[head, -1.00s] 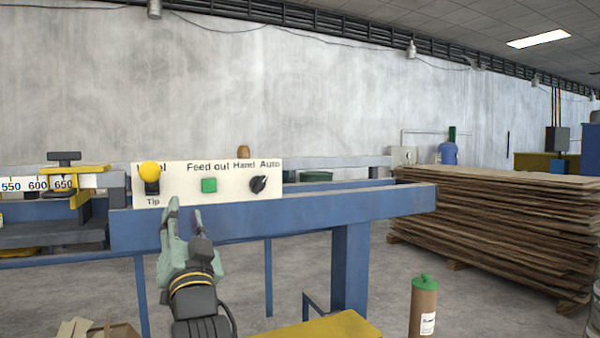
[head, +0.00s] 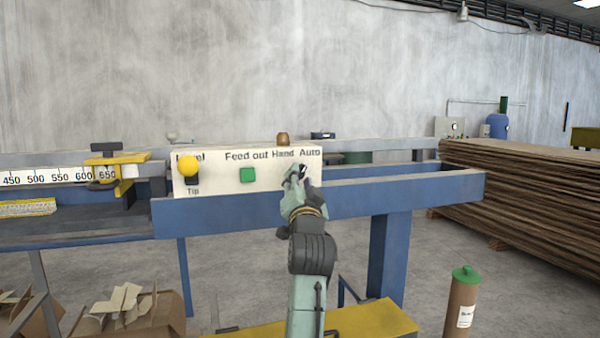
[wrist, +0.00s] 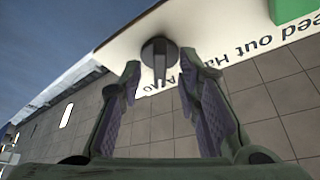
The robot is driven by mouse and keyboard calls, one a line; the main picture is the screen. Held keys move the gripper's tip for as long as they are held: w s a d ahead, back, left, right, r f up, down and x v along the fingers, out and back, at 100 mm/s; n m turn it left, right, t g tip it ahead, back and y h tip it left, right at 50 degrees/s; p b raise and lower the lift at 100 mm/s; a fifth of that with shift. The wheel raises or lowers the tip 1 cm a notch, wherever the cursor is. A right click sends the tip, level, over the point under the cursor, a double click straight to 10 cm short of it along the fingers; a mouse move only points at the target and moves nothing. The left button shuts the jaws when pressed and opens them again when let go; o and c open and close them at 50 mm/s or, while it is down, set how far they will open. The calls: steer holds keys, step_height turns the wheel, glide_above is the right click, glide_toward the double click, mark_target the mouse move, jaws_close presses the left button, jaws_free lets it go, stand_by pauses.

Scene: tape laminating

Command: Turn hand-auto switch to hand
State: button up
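The hand-auto switch is a black rotary knob (wrist: 160,52) on a white control panel (head: 215,178), below the printed words "Hand" and "Auto". In the head view my gripper (head: 296,174) is in front of the switch and hides most of it. In the wrist view my gripper (wrist: 160,82) is open, with one finger on each side of the knob's handle and visible gaps between. The fingertips reach roughly to the handle's end; I cannot tell any contact. The handle's setting is hard to read behind my fingers in the head view.
A green button (head: 247,175) and a yellow-topped lever (head: 188,166) sit left of the switch on the same panel. A blue machine beam (head: 420,192) runs below it. A brown cylinder with a green cap (head: 462,300) stands at the lower right.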

steer(key=shift+w+r, duration=0.15)
steer(key=shift+w, duration=0.3)
steer(key=shift+c, duration=0.2)
jaws_close()
